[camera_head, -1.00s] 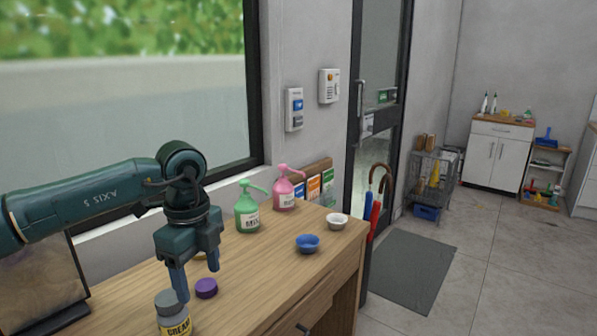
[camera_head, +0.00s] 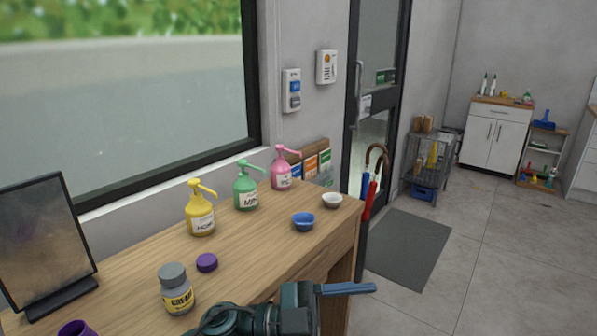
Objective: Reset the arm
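My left gripper (camera_head: 348,289) is low at the bottom of the head view, beside the counter's front edge. Its dark teal body is seen from the side, and its blue fingers point right. The fingers overlap in this view, so I cannot tell whether they are apart; nothing shows held at their tips. The rest of that arm runs out of the bottom of the picture. My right gripper is not in view.
The wooden counter (camera_head: 255,262) holds yellow (camera_head: 201,212), green (camera_head: 246,188) and pink (camera_head: 282,170) pump bottles, blue (camera_head: 303,221) and white (camera_head: 332,200) bowls, a purple cap (camera_head: 207,262) and a grey jar (camera_head: 176,290). Floor to the right is mostly clear.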

